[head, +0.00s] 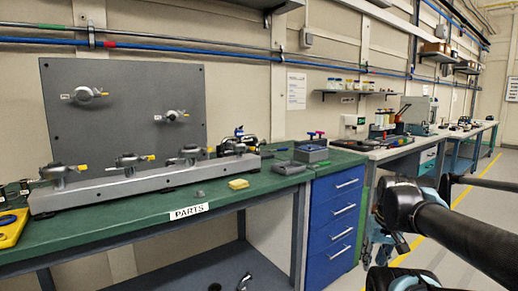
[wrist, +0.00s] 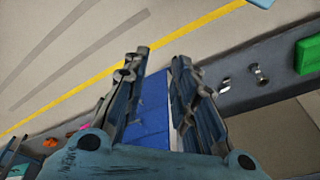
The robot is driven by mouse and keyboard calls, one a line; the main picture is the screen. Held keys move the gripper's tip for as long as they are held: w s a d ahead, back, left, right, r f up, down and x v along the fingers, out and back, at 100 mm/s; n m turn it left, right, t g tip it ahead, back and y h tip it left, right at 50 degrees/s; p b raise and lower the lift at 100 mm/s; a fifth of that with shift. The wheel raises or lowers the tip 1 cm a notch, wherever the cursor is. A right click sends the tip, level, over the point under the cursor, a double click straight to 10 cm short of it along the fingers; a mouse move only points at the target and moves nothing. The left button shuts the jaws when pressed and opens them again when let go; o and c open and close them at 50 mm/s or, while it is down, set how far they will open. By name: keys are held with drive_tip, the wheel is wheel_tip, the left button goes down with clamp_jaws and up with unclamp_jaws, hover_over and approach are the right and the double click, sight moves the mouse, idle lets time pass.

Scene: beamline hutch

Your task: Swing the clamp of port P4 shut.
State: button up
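A grey manifold rail (head: 150,182) lies along the green bench, with several round metal ports on top, each with a yellow-tipped clamp lever. From left these include one port (head: 60,172), a second (head: 128,162) and a third (head: 190,153); another stands by the right end. Two more ports, an upper left one (head: 84,94) and a right one (head: 172,116), are on the grey upright panel (head: 125,75). Port labels are too small to read, so I cannot tell which is P4. My gripper (wrist: 158,70) is open and empty, away from the ports, right of the bench.
The floor aisle with a yellow line (head: 425,240) is open on the right.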

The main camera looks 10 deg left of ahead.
drive_tip(key=w+a+r+n+t+y, duration=0.1)
drive_tip(key=w+a+r+n+y, duration=0.55)
drive_tip(key=w+a+r, duration=0.85)
drive_tip(key=w+a+r+n+y, duration=0.7)
drive_tip(key=w+a+r, duration=0.5)
drive_tip(key=r, duration=0.6)
drive_tip(key=h, duration=0.1)
approach(242, 148)
drive_tip(key=shift+w+a+f+n, duration=0.15)
drive_tip(key=shift+w+a+f, duration=0.3)
drive_tip(key=shift+f, duration=0.15)
drive_tip(key=shift+w+a+f+n, duration=0.1)
drive_tip(key=shift+w+a+f, duration=0.2)
drive_tip(key=shift+a+f, duration=0.2)
drive_tip(key=shift+d, duration=0.1)
